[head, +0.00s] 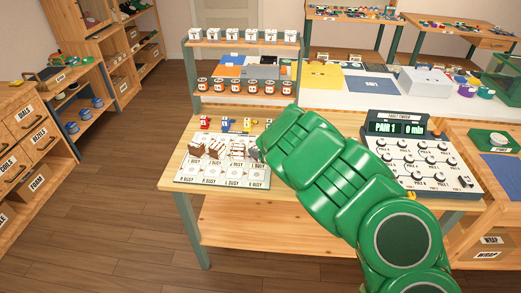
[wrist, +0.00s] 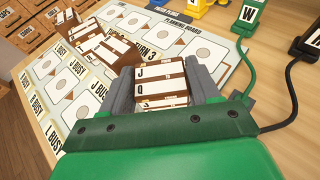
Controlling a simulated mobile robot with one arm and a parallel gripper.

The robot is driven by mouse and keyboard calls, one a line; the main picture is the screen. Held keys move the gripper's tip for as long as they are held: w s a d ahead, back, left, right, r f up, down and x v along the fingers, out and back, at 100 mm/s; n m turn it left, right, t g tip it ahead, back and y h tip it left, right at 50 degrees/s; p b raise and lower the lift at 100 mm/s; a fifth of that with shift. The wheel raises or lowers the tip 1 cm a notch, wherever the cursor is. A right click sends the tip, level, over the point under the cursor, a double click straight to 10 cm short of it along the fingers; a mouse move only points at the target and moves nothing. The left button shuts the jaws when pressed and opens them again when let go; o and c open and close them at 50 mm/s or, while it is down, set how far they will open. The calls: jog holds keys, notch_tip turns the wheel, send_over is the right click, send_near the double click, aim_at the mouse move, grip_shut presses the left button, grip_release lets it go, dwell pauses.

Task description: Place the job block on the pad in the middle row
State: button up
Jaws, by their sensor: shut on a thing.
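My gripper (wrist: 160,88) is shut on a brown job block (wrist: 161,72) with white strips marked J, Q and S. It holds the block over the white planning board (wrist: 216,50); whether the block touches the board cannot be told. Pale pads with circles, such as one pad (wrist: 45,68), lie in rows on the board. Other brown blocks (wrist: 103,42) stand on the board beside my gripper. In the head view the board (head: 222,187) lies on the table's left part, with brown blocks (head: 215,149) on it. My green arm hides the held block there.
A shelf rack (head: 245,95) with jars stands behind the board.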

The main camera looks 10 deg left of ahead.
jog(key=shift+f, duration=0.15)
jog(key=o, duration=1.1)
jog(key=v, duration=1.2)
